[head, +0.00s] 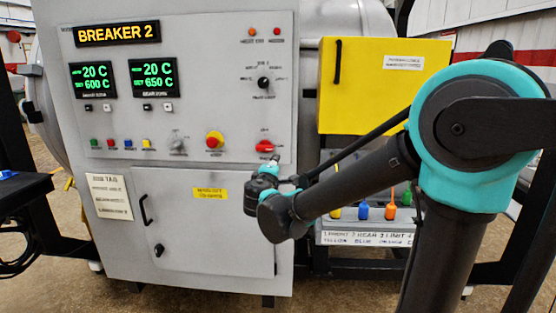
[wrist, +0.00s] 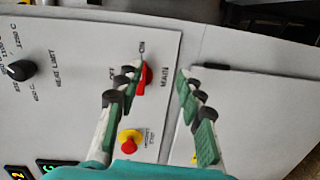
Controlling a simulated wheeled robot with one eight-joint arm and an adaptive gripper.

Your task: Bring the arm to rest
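My arm reaches in from the right of the head view, and its wrist is in front of the grey furnace panel. My gripper (wrist: 160,78) is open and empty in the wrist view, its two fingers apart and pointing at the panel. The red MAIN switch (wrist: 145,80) shows between the fingers, close to the left one; I cannot tell whether they touch. In the head view the switch (head: 265,146) sits just above my gripper (head: 275,160), which is small and partly hidden by the wrist there.
The furnace panel (head: 200,110) carries a BREAKER 2 display (head: 117,33), two temperature readouts, a black heat limit knob (head: 264,82) and a red-and-yellow emergency button (head: 214,140). A yellow box (head: 360,100) is right of it, above several coloured plugs (head: 363,211). Dark frame bars stand close to my arm.

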